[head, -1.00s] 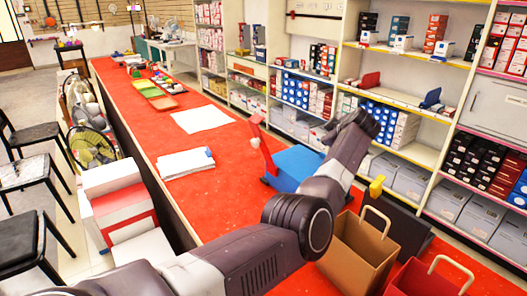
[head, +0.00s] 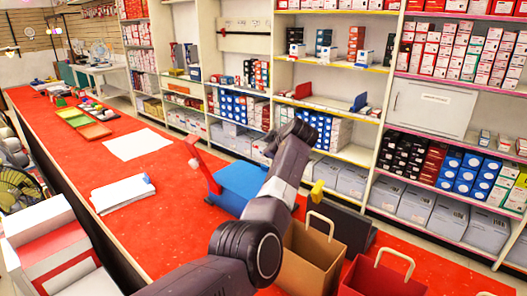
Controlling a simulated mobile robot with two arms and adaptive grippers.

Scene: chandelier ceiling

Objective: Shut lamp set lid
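A blue boxy item (head: 240,187) sits on the red counter. An upright red panel (head: 202,163) stands at its left side. I cannot tell for sure whether this is the lamp set with its lid up. One of my arms, coming in from the lower left, covers the item's right side. Its gripper fingers do not show, and I cannot see contact with the item. A small yellow piece (head: 318,192) shows just right of the arm; what it belongs to is unclear. My other arm and gripper are not in view.
A brown paper bag (head: 308,262) and a red bag (head: 383,279) stand right of my arm. White sheets (head: 122,193) and colored trays (head: 84,122) lie on the red counter (head: 160,240). Stocked shelves line the back.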

